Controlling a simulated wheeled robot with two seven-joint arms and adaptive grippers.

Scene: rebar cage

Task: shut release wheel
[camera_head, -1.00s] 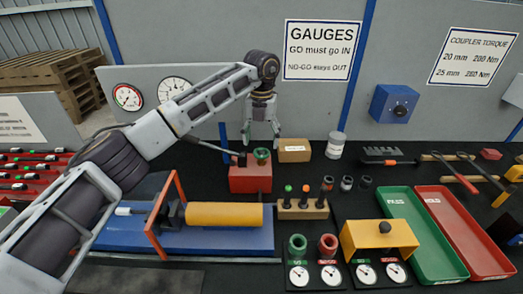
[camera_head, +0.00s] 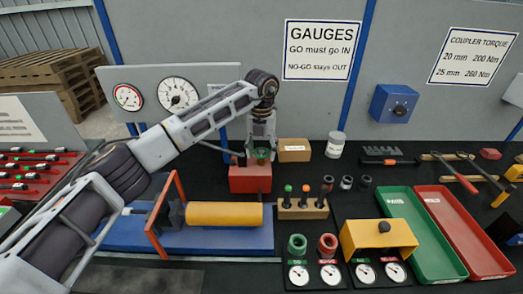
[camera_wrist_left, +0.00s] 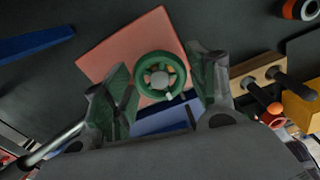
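The release wheel (camera_head: 262,154) is a small green spoked handwheel on top of a red block (camera_head: 250,181). In the left wrist view the wheel (camera_wrist_left: 162,76) shows from above, near the middle, over the red block (camera_wrist_left: 120,48). My left gripper (camera_head: 261,146) is pointing down just over the wheel. In the left wrist view its fingers (camera_wrist_left: 158,84) are spread, one on each side of the wheel, with a gap visible at both sides. Whether a fingertip touches the rim cannot be told. My right gripper is not in view.
A lever sticks out left of the red block. A blue bed with a yellow cylinder (camera_head: 224,214) lies in front. A cardboard box (camera_head: 294,150) stands close right. A wooden plug rack (camera_head: 302,209) is front right. Two dial gauges (camera_head: 177,94) are on a panel behind.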

